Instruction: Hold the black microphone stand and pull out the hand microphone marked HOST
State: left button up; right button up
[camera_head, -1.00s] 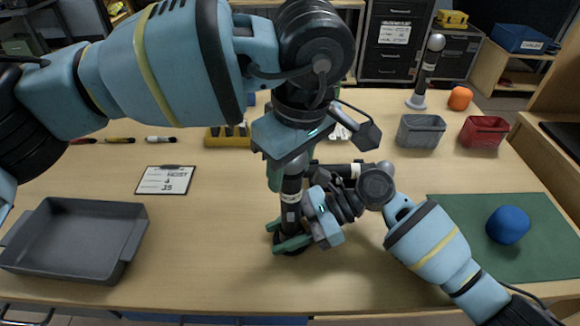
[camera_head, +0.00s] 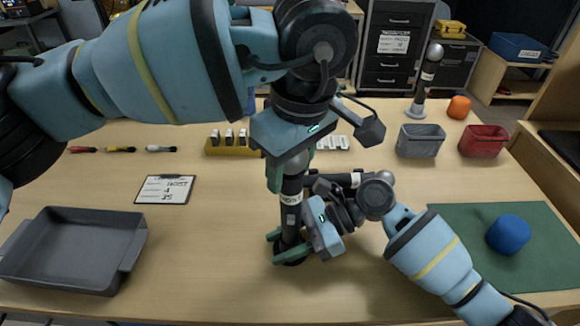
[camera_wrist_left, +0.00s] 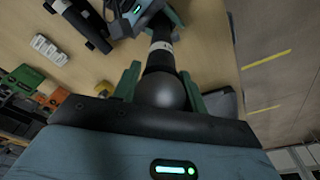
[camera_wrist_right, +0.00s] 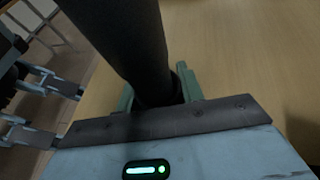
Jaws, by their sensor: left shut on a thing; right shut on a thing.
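The black microphone stand (camera_head: 291,232) is upright at the table's front middle. My right gripper (camera_head: 286,246) is shut on its dark tube low down, also seen in the right wrist view (camera_wrist_right: 155,85). A black hand microphone (camera_head: 291,186) with a white band points up from the stand. My left gripper (camera_head: 290,172) is shut on it from above. In the left wrist view its grey ball head (camera_wrist_left: 163,92) sits between the green fingers.
Another microphone (camera_head: 345,180) lies behind my right gripper; one stands at the back right (camera_head: 427,75). A grey tray (camera_head: 75,240) and clipboard (camera_head: 165,189) are left.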

pick_arm(q)
jog(key=shift+r, duration=0.85)
pick_arm(e)
jog(key=shift+s+d+f, duration=0.1)
jog(key=shift+f, duration=0.35)
pick_arm(q)
jog(key=shift+r, duration=1.45)
pick_arm(e)
jog(key=o, duration=1.1)
jog(key=shift+r, duration=0.1)
jog(key=shift+r, duration=0.1)
